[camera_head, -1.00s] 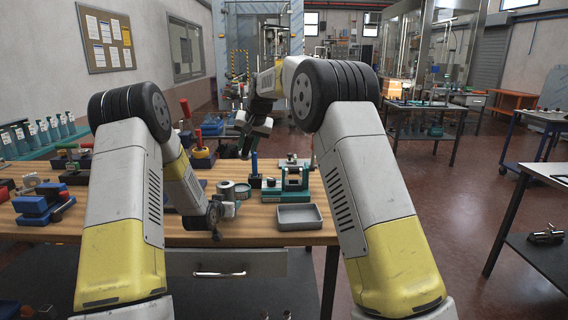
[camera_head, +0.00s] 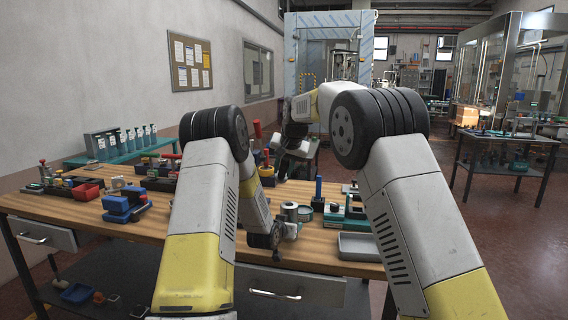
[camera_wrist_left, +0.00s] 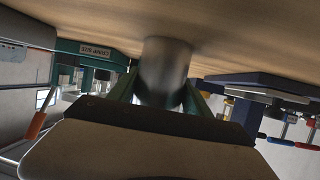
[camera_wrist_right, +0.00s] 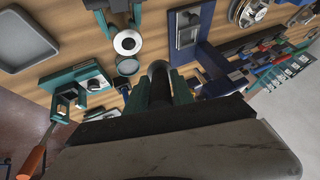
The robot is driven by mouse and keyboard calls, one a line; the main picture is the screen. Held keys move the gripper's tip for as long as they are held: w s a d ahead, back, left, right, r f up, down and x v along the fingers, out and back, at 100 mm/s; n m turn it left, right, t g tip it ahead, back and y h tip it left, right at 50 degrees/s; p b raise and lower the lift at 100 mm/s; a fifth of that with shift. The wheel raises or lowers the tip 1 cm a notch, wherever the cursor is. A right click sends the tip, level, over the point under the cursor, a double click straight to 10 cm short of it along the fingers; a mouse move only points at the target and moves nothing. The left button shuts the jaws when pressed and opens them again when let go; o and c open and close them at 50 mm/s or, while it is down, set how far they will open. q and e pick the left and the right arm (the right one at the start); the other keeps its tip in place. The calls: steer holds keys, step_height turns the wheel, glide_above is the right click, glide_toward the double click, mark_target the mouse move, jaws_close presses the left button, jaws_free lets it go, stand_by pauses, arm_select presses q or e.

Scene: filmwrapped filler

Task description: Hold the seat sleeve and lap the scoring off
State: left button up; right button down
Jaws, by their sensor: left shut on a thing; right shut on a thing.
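The seat sleeve (camera_head: 290,210) is a short silver metal cylinder at the bench's front. My left gripper (camera_head: 282,232) is shut around it; its green fingers press both sides of the sleeve (camera_wrist_left: 166,72) in the left wrist view. In the right wrist view the sleeve's bright ring-shaped end (camera_wrist_right: 127,42) faces the camera between the left fingers. My right gripper (camera_wrist_right: 160,88) is shut on a dark cylindrical tool (camera_wrist_right: 159,75), probably the lap, apart from the sleeve. In the head view the right gripper (camera_head: 283,165) hangs above the bench, its fingertips hard to make out.
A round dish (camera_head: 305,214) sits beside the sleeve. An upright blue-handled tool (camera_head: 318,188), a teal fixture (camera_head: 352,208) and a grey tray (camera_head: 360,246) stand to the right. The bench front between is clear.

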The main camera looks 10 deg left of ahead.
stand_by(0.4)
steer(key=shift+r, duration=0.25)
steer(key=shift+f, duration=3.8)
steer(key=shift+d+f, duration=0.25)
steer(key=shift+d, duration=1.7)
steer(key=shift+a, duration=2)
steer(key=shift+d+r, duration=0.1)
steer(key=shift+r, duration=3.95)
